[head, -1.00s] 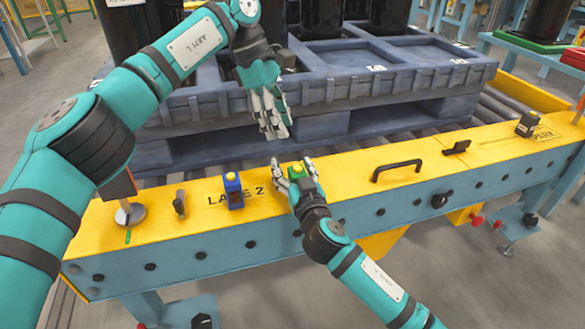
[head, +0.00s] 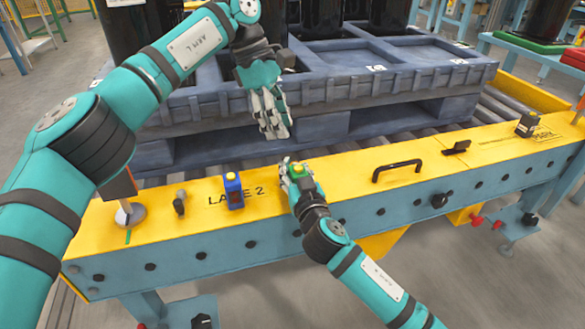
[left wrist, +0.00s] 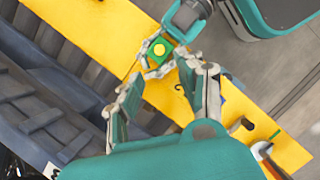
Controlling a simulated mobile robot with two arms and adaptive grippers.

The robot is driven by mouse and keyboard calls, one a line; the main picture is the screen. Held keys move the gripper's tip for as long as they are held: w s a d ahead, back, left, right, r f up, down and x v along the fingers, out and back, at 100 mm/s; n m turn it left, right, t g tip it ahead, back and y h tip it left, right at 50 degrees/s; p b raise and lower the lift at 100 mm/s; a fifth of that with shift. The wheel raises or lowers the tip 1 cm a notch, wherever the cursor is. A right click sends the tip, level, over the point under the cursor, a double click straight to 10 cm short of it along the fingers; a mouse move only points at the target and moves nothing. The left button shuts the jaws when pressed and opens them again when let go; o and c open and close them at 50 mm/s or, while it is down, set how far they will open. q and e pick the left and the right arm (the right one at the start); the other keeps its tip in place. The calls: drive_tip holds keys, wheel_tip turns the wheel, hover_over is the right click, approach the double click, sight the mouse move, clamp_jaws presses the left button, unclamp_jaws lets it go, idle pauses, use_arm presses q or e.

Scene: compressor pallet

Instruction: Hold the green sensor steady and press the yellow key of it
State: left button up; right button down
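The green sensor (head: 299,172) with its yellow key (head: 297,167) on top sits at the back edge of the yellow deck, right of the "LANE 2" print. My right gripper (head: 292,175) is shut around its sides; the key is uncovered. The left wrist view also shows the green sensor (left wrist: 151,58), its yellow key (left wrist: 160,49) and the right gripper's fingers at its sides. My left gripper (head: 275,128) is above and behind the sensor, fingers pointing down, touching nothing. In the left wrist view its fingers (left wrist: 165,85) are apart and empty.
A blue device (head: 234,192) with a yellow top stands left on the yellow deck (head: 345,175). A black handle (head: 397,166) and a black device (head: 527,124) are to the right. The blue-grey pallet (head: 400,85) with black cylinders lies behind, on rollers.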

use_arm(q)
drive_tip(key=shift+c, duration=0.3)
clamp_jaws()
idle(0.3)
idle(1.2)
